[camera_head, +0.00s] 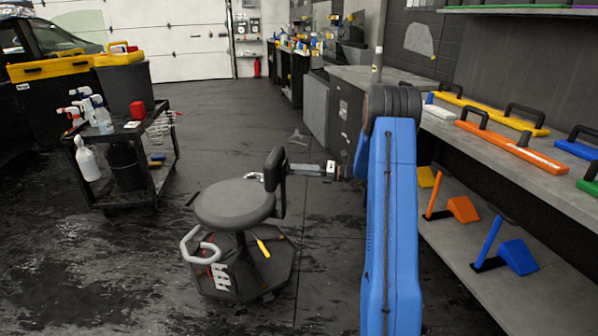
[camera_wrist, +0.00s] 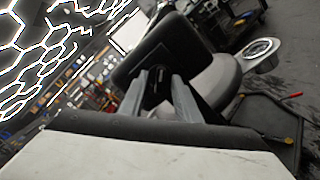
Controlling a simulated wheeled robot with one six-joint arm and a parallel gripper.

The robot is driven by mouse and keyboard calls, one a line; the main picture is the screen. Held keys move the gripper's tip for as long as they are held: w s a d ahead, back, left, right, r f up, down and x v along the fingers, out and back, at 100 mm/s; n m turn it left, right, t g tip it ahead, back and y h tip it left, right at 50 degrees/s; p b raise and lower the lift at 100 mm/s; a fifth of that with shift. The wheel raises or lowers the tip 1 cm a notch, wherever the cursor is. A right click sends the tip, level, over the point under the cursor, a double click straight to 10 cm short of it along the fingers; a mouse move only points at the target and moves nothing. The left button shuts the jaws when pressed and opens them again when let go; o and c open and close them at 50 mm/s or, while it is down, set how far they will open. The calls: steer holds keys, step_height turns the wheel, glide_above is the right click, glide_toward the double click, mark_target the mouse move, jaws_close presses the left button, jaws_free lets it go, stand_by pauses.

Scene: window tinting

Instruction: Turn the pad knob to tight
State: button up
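The stool's upright black back pad (camera_head: 276,170) stands behind the round grey seat (camera_head: 234,203). In the wrist view the pad (camera_wrist: 190,45) is right ahead of my gripper. A small dark knob (camera_wrist: 158,86) shows on the pad's near side, between my two grey fingers. My gripper (camera_head: 292,169) reaches in from the right to the back of the pad. The wrist view shows the fingertips (camera_wrist: 160,76) apart, one on each side of the knob. I cannot tell whether they press on it. The knob is not clear in the head view, and its setting cannot be read.
The stool's base tray (camera_head: 250,280) holds a yellow-handled tool (camera_head: 263,248), with a grey ring holder (camera_head: 200,247) at its side. A black cart (camera_head: 125,165) with spray bottles stands left. A workbench (camera_head: 560,195) with colored tools runs along the right. The floor between is open.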

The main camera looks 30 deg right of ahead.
steer(key=v, duration=1.7)
steer(key=shift+d, duration=0.2)
steer(key=shift+s, duration=0.1)
steer(key=s+a+r+n+g+h, duration=0.1)
steer(key=s+a+r+n+g, duration=0.25)
steer(key=a, duration=0.45)
steer(key=s+a+r+n+g, duration=0.2)
steer(key=a+n, duration=0.2)
steer(key=a, duration=0.4)
steer(key=s+a+r+n+g+h, duration=0.1)
steer(key=s+a+r+n+g, duration=0.2)
steer(key=a, duration=0.5)
steer(key=s+a+r+n+g+h, duration=0.2)
steer(key=s+a+n+h, duration=0.2)
steer(key=s+a+n, duration=0.6)
steer(key=s+a+n+t+h, duration=0.1)
steer(key=s+n+h, duration=0.3)
steer(key=s+n, duration=0.4)
steer(key=s+a+f+n+t+h, duration=0.1)
steer(key=s+n, duration=0.6)
steer(key=s, duration=0.7)
steer(key=t+h, duration=0.1)
steer(key=h, duration=0.1)
steer(key=shift+a+n+t+h, duration=0.3)
steer(key=shift+n+t+h, duration=0.05)
steer(key=shift+h, duration=0.05)
